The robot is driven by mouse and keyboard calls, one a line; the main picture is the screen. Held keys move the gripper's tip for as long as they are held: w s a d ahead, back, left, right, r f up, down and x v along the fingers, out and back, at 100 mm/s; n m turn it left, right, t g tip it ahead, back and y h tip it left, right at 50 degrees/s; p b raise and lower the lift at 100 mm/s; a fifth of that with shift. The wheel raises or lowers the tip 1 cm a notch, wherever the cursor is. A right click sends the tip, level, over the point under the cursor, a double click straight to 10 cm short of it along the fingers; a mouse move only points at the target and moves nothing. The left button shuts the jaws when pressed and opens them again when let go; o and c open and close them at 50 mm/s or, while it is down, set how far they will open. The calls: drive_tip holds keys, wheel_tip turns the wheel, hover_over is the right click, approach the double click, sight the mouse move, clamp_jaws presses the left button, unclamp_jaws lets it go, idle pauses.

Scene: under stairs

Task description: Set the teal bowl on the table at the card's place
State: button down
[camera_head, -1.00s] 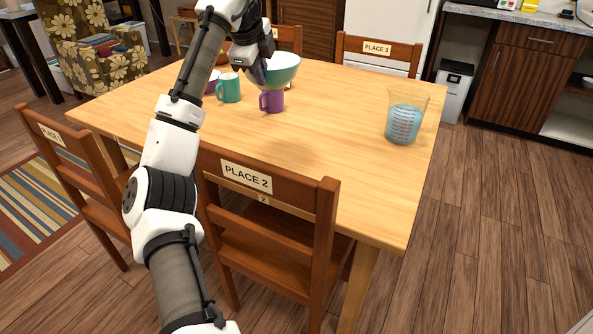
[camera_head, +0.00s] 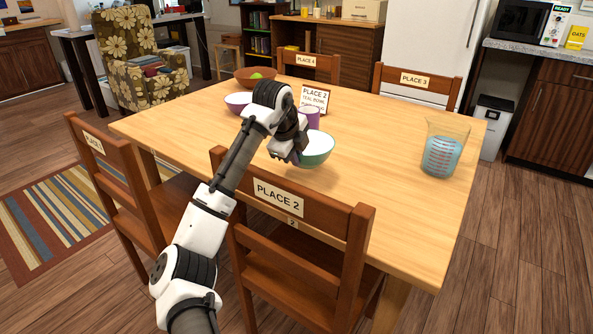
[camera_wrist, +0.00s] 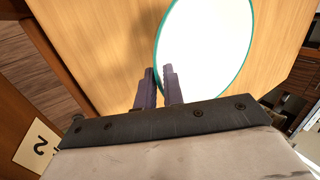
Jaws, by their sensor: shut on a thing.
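The teal bowl (camera_head: 318,152), white inside, is upright near the table edge, just behind the chair labelled PLACE 2 (camera_head: 277,196). My gripper (camera_head: 297,157) is shut on its left rim. In the wrist view the fingers (camera_wrist: 160,88) meet at the rim of the bowl (camera_wrist: 205,45). I cannot tell whether its base touches the table (camera_head: 385,205). The card (camera_head: 315,98) stands behind it, reading PLACE 2 and teal bowl; its lower lines are partly hidden. A purple mug (camera_head: 310,115) stands between card and bowl, partly hidden.
A measuring jug of blue liquid (camera_head: 441,155) stands at the table's right. A purple bowl (camera_head: 238,103) and a brown bowl with something green (camera_head: 254,77) stand at the back left. Chairs surround the table. The tabletop between teal bowl and jug is clear.

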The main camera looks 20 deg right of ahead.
drive_tip(key=shift+f, duration=2.05)
drive_tip(key=shift+f, duration=0.15)
drive_tip(key=c, duration=1.5)
unclamp_jaws()
